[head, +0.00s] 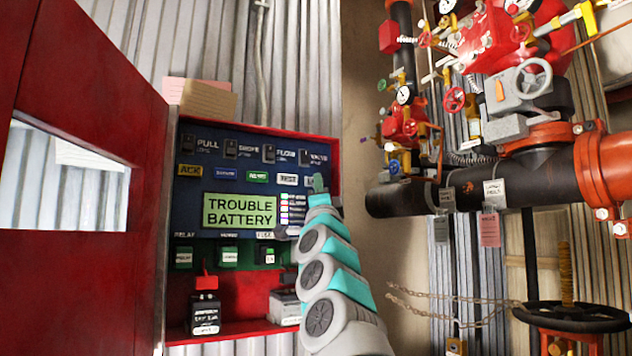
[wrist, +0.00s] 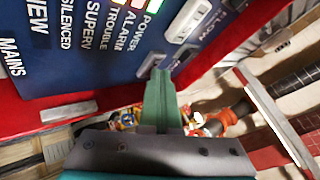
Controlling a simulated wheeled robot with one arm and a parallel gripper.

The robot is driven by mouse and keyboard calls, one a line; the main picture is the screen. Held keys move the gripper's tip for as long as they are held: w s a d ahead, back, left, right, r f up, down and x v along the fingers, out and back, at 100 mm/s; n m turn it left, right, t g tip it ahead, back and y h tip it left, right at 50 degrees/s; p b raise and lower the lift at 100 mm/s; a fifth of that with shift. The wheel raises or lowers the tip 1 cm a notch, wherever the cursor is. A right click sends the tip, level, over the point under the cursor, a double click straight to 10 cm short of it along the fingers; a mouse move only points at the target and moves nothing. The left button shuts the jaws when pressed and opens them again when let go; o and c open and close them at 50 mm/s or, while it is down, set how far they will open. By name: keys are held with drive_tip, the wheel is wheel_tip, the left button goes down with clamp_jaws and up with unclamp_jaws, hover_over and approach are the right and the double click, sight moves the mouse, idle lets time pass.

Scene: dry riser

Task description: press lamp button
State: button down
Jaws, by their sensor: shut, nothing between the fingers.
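The blue control panel (head: 237,155) sits inside an open red cabinet in the head view. A row of small coloured buttons runs above its green display, with a white button (head: 287,180) near the right end. The lettering is too small to tell surely which is the lamp button. My gripper (head: 318,182) is shut and empty, in front of the panel's right side. In the wrist view, my shut green fingers (wrist: 160,80) point toward the panel edge, below a white button (wrist: 188,20). Contact with the panel cannot be told.
The cabinet's red door (head: 75,190) stands open at left. Red and black pipes with valves (head: 525,80) fill the right.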

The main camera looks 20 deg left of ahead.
idle(0.4)
drive_tip(key=shift+s+d+b, duration=0.6)
drive_tip(key=shift+s+b, duration=0.05)
drive_tip(key=shift+b, duration=0.1)
drive_tip(key=shift+d, duration=0.1)
drive_tip(key=shift+s+d+b, duration=1.3)
drive_tip(key=shift+s+d, duration=0.3)
drive_tip(key=shift+d, duration=0.25)
